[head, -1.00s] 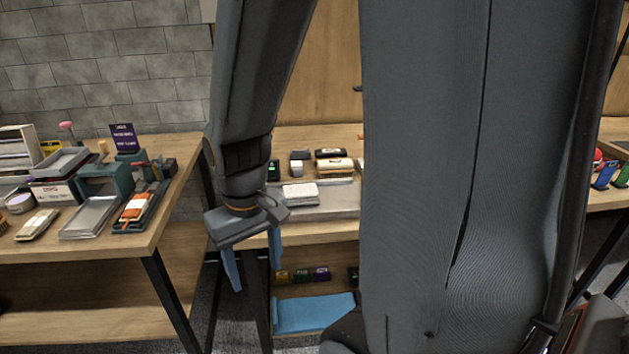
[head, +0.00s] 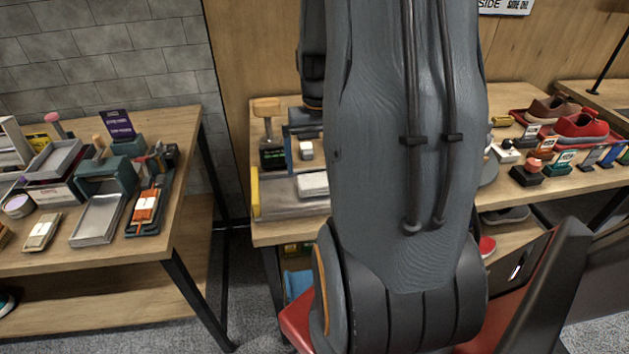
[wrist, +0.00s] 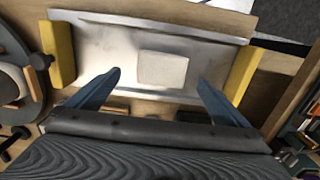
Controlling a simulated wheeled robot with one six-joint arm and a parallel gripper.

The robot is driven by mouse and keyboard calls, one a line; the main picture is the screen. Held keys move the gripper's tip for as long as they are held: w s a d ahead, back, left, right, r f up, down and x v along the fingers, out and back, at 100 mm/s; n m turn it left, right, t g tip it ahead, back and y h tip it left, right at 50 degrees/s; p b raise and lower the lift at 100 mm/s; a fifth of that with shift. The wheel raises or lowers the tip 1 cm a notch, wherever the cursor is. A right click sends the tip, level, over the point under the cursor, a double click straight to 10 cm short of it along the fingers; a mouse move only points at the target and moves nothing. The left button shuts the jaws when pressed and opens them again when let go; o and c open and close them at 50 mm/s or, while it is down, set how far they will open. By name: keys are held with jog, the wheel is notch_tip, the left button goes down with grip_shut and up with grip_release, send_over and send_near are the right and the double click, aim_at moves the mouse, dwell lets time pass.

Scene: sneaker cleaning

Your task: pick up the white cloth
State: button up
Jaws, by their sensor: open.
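The white cloth (wrist: 162,69) is a small, flat, folded rectangle lying on a metal tray (wrist: 105,42) in the wrist view. In the head view the cloth (head: 314,184) is partly seen just left of my arm, on the tray (head: 272,208). My gripper (wrist: 157,82) is open, with its two blue fingers spread wide apart. The cloth appears between and slightly beyond the fingertips, with nothing held. In the head view my arm hides most of the gripper.
Yellow blocks (wrist: 60,52) stand at both ends of the tray. Small items sit behind it, including a wooden-topped brush (head: 266,106). A side table (head: 150,255) at left holds trays and tools. Red shoes (head: 582,126) stand at right.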

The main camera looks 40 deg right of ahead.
aim_at(317, 180)
jog(key=shift+a+f+p, duration=0.1)
jog(key=shift+f+p, duration=0.75)
jog(key=shift+f, duration=1.85)
jog(key=shift+c, duration=0.3)
jog(key=c, duration=1.1)
